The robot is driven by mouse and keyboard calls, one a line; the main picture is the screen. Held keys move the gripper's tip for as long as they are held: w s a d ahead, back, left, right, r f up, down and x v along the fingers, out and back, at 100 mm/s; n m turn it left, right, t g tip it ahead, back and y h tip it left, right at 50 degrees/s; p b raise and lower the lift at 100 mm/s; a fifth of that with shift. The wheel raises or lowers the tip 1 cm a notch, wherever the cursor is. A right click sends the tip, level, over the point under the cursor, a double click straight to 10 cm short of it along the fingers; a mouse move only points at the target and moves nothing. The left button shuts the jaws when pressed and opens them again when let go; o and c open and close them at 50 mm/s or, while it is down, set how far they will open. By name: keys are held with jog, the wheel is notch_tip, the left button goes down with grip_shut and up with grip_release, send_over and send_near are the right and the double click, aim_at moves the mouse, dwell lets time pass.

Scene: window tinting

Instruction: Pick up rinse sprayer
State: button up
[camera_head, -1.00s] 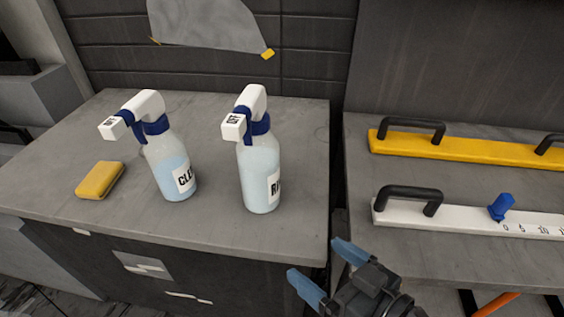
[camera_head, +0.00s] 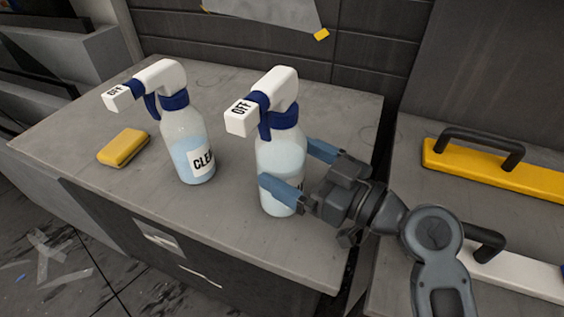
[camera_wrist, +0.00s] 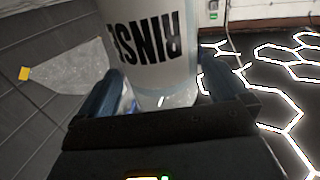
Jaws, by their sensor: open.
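The rinse sprayer (camera_head: 279,155) stands upright on the grey cabinet top, a clear bottle of pale liquid with a blue collar and a white head marked OFF. In the wrist view its RINSE label (camera_wrist: 146,38) shows upside down between my fingers. My gripper (camera_head: 300,168) is open, with one blue finger in front of the bottle and the other behind its right side. I cannot tell whether either finger touches it. The similar spray bottle labelled CLEA (camera_head: 188,140), its label cut off at the edge, stands to the left.
A yellow sponge (camera_head: 123,147) lies left of the bottles on the cabinet top (camera_head: 235,215). On the right surface are a yellow bar with a black handle (camera_head: 495,168) and a white ruler bar (camera_head: 520,272). A translucent sheet (camera_head: 265,10) hangs on the wall behind.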

jog(key=shift+x, duration=1.5)
jog(key=shift+s, duration=0.1)
jog(key=shift+c, duration=0.2)
jog(key=c, duration=1)
jog(key=shift+r, duration=0.1)
jog(key=shift+c, duration=0.8)
